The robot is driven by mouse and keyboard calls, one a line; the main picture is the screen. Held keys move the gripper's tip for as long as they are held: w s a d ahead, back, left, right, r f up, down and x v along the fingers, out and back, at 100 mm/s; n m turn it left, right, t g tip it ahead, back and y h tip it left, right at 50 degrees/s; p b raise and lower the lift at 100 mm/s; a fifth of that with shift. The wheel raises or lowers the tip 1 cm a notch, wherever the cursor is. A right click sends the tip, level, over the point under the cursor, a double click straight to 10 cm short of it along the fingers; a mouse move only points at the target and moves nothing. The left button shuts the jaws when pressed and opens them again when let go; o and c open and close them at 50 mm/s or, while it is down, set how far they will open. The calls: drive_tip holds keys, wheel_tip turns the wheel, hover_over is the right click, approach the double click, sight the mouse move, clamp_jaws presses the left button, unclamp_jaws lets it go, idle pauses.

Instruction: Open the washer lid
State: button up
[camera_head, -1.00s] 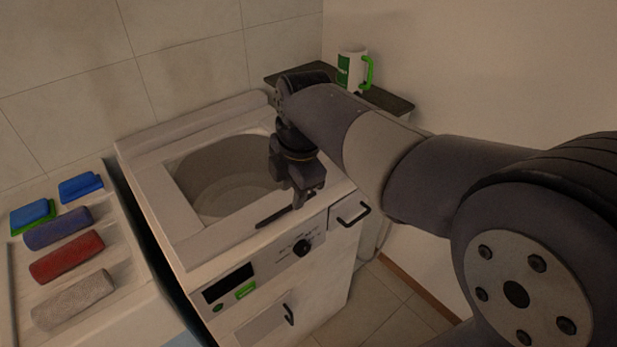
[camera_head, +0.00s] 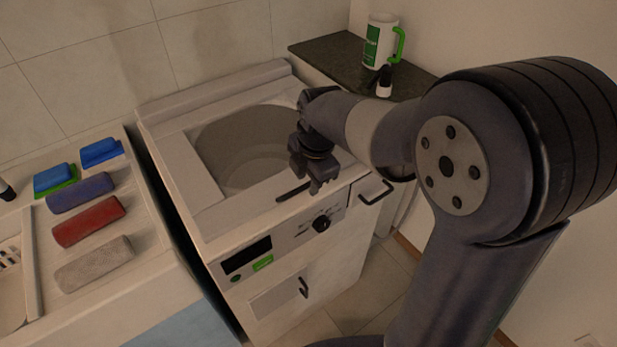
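The washer (camera_head: 190,215) is a white top-loading machine. Its lid (camera_head: 208,222) appears to lie flat and shut, with a large grey see-through window showing the round drum below. A short dark handle (camera_head: 292,193) sits at the lid's front edge. My gripper (camera_head: 318,188) points down just right of this handle, over the front right of the washer top. Whether it touches the handle or lid cannot be told. Its fingers are small and dark, so their opening is unclear. My arm hides the right rear part of the lid.
A front panel has a dark knob (camera_head: 321,224) and a display (camera_head: 246,256). A dark shelf (camera_head: 325,50) at the back right holds a white-green mug (camera_head: 379,42) and a small bottle (camera_head: 384,82). Rolled towels (camera_head: 89,221) lie on the left counter. Walls stand behind and right.

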drive_tip(key=shift+f, duration=0.1)
drive_tip(key=shift+c, duration=0.4)
clamp_jaws()
